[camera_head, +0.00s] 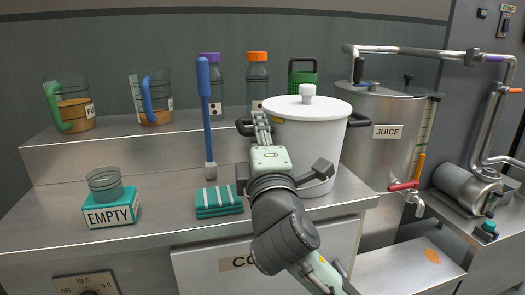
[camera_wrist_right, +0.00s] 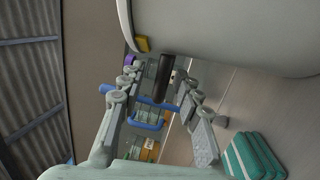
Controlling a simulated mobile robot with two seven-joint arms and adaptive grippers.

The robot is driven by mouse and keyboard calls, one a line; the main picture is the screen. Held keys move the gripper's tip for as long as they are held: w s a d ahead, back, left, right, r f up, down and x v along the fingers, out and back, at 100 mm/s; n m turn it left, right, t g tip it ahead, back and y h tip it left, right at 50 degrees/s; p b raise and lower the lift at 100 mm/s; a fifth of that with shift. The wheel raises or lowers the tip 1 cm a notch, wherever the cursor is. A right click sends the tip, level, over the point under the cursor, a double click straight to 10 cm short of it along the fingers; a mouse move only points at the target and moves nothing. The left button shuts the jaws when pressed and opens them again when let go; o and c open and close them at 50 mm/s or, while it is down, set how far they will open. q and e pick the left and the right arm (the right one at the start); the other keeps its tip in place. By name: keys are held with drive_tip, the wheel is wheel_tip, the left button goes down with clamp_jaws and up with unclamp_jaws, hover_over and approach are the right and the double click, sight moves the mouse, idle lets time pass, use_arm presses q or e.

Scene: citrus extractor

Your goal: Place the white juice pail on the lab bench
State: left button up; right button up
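The white juice pail (camera_head: 308,139) has a white knobbed lid (camera_head: 307,101) and dark side handles. It appears upright on the steel lab bench (camera_head: 160,200), at its right end; my arm hides part of its base. My right gripper (camera_head: 262,124) is at the pail's left side, by the left handle (camera_head: 243,127). In the right wrist view, the dark handle (camera_wrist_right: 163,78) lies between the two spread fingers (camera_wrist_right: 158,80), with gaps showing beside it. The pail's pale wall (camera_wrist_right: 230,30) fills the top of that view. My left gripper is not in view.
A juice tank (camera_head: 385,150) stands just right of the pail. A folded teal cloth (camera_head: 219,201), a blue brush (camera_head: 206,120) and a jar on an EMPTY block (camera_head: 110,212) are to the left. Jugs and bottles stand on the back shelf (camera_head: 110,132). Bare bench lies between cloth and jar.

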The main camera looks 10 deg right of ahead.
use_arm(q)
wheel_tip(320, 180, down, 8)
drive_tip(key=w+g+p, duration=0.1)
drive_tip(key=p, duration=0.2)
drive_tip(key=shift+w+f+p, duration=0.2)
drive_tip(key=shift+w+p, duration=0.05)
drive_tip(key=shift+p, duration=0.15)
use_arm(e)
drive_tip(key=d+v, duration=0.1)
drive_tip(key=v, duration=0.9)
drive_tip(key=shift+s+a, duration=0.3)
drive_tip(key=shift+a, duration=0.2)
